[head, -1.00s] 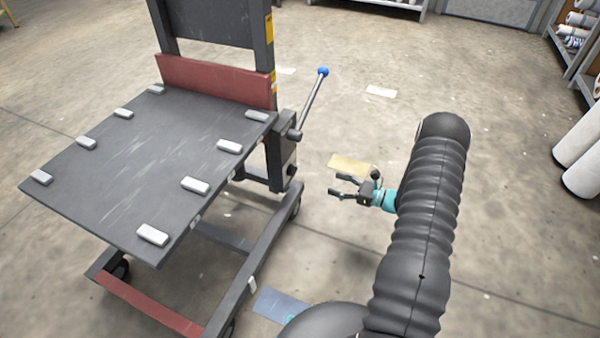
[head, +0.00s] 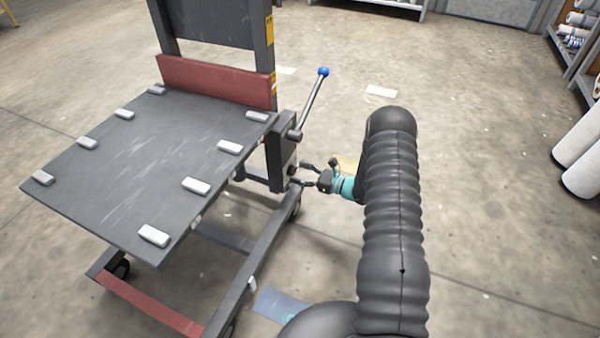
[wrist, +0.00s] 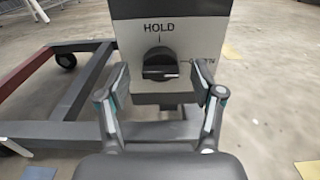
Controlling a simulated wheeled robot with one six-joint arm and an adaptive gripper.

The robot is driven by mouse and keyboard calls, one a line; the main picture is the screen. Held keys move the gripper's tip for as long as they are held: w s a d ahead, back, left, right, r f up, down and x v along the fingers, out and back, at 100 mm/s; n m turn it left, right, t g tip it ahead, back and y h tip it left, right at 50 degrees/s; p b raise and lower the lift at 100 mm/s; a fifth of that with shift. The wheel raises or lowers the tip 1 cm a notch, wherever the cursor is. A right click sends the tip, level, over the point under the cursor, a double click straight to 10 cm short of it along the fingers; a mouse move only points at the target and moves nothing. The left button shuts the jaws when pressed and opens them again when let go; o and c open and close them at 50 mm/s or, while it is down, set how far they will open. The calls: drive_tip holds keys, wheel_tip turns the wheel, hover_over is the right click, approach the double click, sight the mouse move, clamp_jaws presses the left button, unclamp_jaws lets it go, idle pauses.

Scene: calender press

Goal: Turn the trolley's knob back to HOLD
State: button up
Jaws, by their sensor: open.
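The trolley (head: 140,165) stands at the left in the head view, with a dark box on its right post. The wrist view shows that box's pale panel (wrist: 190,28) with the word HOLD and a tick under it. The black knob (wrist: 160,66) sits below the tick. Its grip bar lies about level, not in line with the HOLD tick. A second label at its right is partly hidden by a finger. My gripper (head: 303,175) is open in front of the panel. In the wrist view its fingers stand on either side of the knob, apparently apart from it.
A lever with a blue ball end (head: 322,72) rises from the box, above my gripper. The trolley's lower frame rail (head: 250,275) runs below. Open floor lies to the right, with white rolls (head: 580,150) at the far right.

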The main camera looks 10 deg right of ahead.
drive_tip(key=shift+w+a, duration=0.1)
drive_tip(key=c, duration=1.1)
drive_tip(key=shift+c, duration=0.2)
drive_tip(key=shift+f+n+b, duration=0.1)
drive_tip(key=shift+n+b, duration=0.2)
drive_tip(key=shift+b, duration=0.15)
drive_tip(key=n+b, duration=0.4)
drive_tip(key=n, duration=0.4)
drive_tip(key=n+b, duration=0.4)
drive_tip(key=n, duration=0.5)
drive_tip(key=shift+s+a+f+b, duration=0.15)
drive_tip(key=shift+s+a+b, duration=0.05)
drive_tip(key=shift+b, duration=0.15)
drive_tip(key=shift+n, duration=0.3)
